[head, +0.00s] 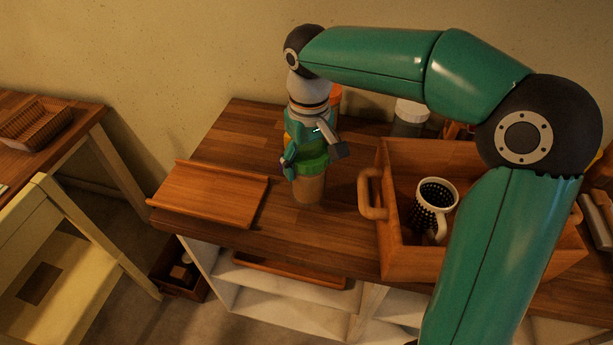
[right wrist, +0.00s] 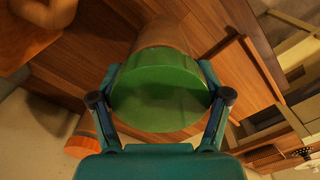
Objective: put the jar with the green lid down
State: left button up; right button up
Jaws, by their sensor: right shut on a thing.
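The jar with the green lid (head: 309,188) is upright over the wooden counter, between a flat wooden tray and a wooden crate. Its body looks brown, and its green lid also shows in the right wrist view (right wrist: 160,95). My right gripper (head: 308,160) comes down from above and is shut on the jar, with a finger on each side of the lid. In the right wrist view the fingers (right wrist: 160,98) flank the lid. I cannot tell whether the jar's base touches the counter. My left gripper is not in view.
The wooden tray (head: 210,193) lies left of the jar. The wooden crate (head: 400,262) with a dotted mug (head: 432,208) stands to the right, its handle (head: 372,195) near the jar. A white-lidded jar (head: 410,117) and an orange-topped thing stand behind. Bare counter (head: 300,235) lies in front.

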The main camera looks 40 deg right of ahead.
jog(key=shift+f, duration=2)
jog(key=o, duration=1.5)
jog(key=shift+f, duration=0.1)
jog(key=shift+o, duration=0.2)
notch_tip(320, 180, up, 12)
jog(key=shift+r+p, duration=0.15)
jog(key=shift+p, duration=0.4)
